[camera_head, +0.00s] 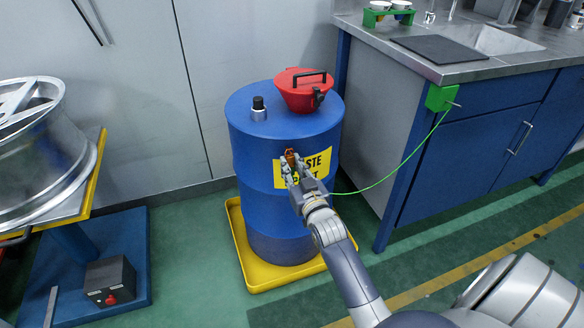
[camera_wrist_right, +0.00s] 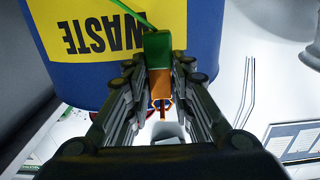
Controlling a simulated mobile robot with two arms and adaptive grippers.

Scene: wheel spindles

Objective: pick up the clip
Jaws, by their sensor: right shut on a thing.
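The clip (camera_head: 291,157) shows as a small copper-brown piece at the tips of my right gripper (camera_head: 297,172), in front of the blue waste drum. In the right wrist view the clip (camera_wrist_right: 158,48) has a green body and an orange end. It sits between the two fingers of my right gripper (camera_wrist_right: 160,70), which are shut on it. A green cable (camera_head: 400,163) runs from a green block (camera_head: 440,97) on the bench corner down towards the drum. Its end near the clip is partly hidden in the head view. My left gripper is not in view.
The blue drum (camera_head: 245,160) stands in a yellow tray (camera_head: 245,270). On its lid are a red funnel (camera_head: 300,95) and a small black-capped item (camera_head: 259,108). The blue bench (camera_head: 430,170) is at right. A wheel rim (camera_head: 35,145) is at left.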

